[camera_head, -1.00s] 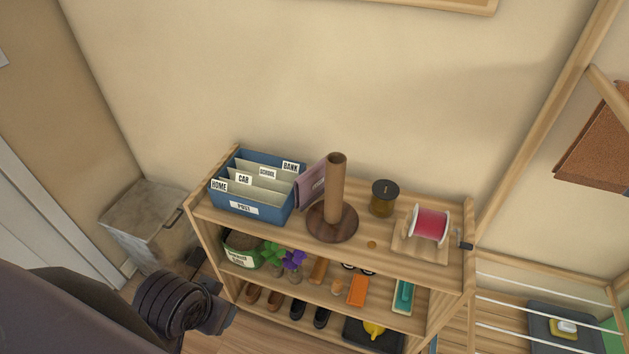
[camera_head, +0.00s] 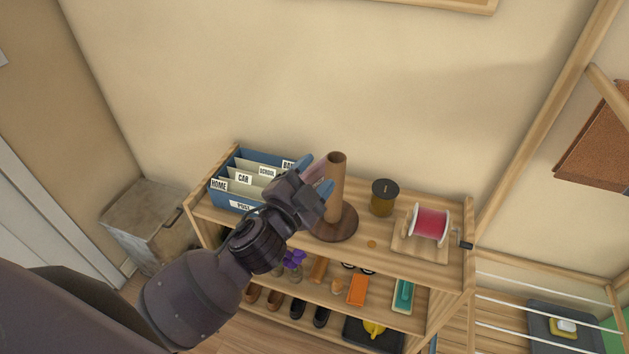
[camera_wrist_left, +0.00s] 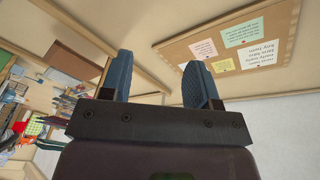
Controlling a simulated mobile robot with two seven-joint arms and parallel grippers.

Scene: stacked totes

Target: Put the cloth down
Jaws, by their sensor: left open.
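No cloth can be made out for certain in either view. A brown textured sheet (camera_head: 598,145) hangs on a wooden frame at the right edge of the head view; I cannot tell whether it is cloth. My left gripper (camera_head: 316,175) is open, with blue fingertips and nothing visible between them. In the head view it overlaps the blue file box and appears just left of an upright brown post (camera_head: 337,190) on a round dark base. The open fingers also show in the left wrist view (camera_wrist_left: 160,80). My right gripper is not in view.
The wooden shelf (camera_head: 445,270) holds the file box (camera_head: 232,195), a dark lidded jar (camera_head: 384,198) and a red spool (camera_head: 431,224). Shoes and small items fill its lower levels. A rack with white rods (camera_head: 530,287) stands right. The wrist view shows a pinboard (camera_wrist_left: 270,35).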

